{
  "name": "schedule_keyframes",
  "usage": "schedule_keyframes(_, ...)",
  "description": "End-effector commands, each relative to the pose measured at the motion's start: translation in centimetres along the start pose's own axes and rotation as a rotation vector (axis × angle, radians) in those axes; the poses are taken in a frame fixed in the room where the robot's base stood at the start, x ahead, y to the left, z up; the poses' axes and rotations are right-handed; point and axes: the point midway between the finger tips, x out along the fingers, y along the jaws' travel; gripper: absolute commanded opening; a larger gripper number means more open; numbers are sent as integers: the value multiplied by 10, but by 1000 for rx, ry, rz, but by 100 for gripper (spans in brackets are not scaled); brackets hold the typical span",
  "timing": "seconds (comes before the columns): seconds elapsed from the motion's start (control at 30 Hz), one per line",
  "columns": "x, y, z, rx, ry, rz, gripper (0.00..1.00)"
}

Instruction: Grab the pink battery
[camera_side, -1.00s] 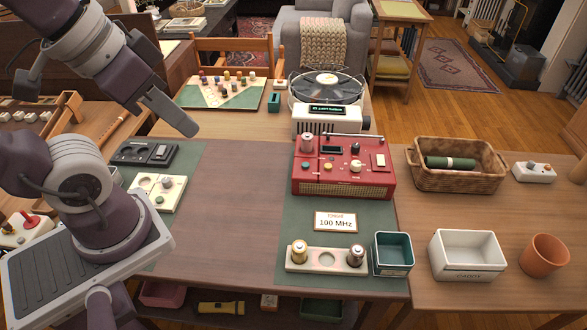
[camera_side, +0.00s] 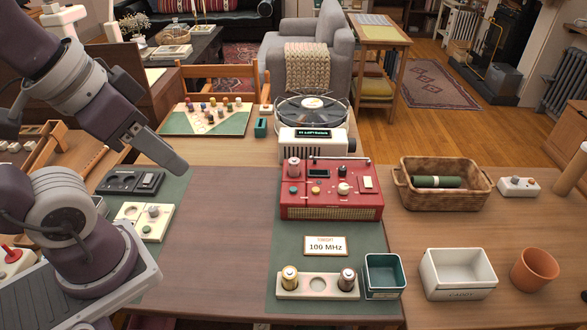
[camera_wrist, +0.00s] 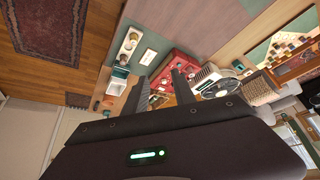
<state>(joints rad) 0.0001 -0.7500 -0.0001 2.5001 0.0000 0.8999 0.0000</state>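A cream battery holder (camera_side: 318,285) stands at the front of the green mat. A gold-and-white battery (camera_side: 290,278) stands upright in its left end and a dark battery with a pale top (camera_side: 347,279) in its right end. The middle hole is empty. Neither battery is plainly pink at this size. The holder also shows, small, in the wrist view (camera_wrist: 130,43). My gripper (camera_side: 175,163) is in the air over the table's left part, far from the batteries. In the wrist view its two fingers (camera_wrist: 160,88) are apart with nothing held between them.
A red radio (camera_side: 332,188) stands behind a "100 MHz" card (camera_side: 325,246). A teal bin (camera_side: 384,277), white box (camera_side: 458,274) and terracotta pot (camera_side: 534,270) stand right of the holder. The wooden middle (camera_side: 220,220) is clear.

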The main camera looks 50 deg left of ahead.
Motion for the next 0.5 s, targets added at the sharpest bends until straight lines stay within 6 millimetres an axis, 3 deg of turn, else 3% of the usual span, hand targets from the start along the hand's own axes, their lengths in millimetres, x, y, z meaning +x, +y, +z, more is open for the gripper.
schedule_keyframes(0.03, 0, 0, 0, 0, 0, 0, 43)
schedule_keyframes(0.1, 0, 0, 0, 0, 0, 0, 55)
schedule_keyframes(0.37, 0, 0, 0, -1, 0, 0, 55)
schedule_keyframes(0.43, 0, 0, -8, -27, -9, 2, 55)
schedule_keyframes(0.5, 3, -2, -30, -112, -40, 6, 55)
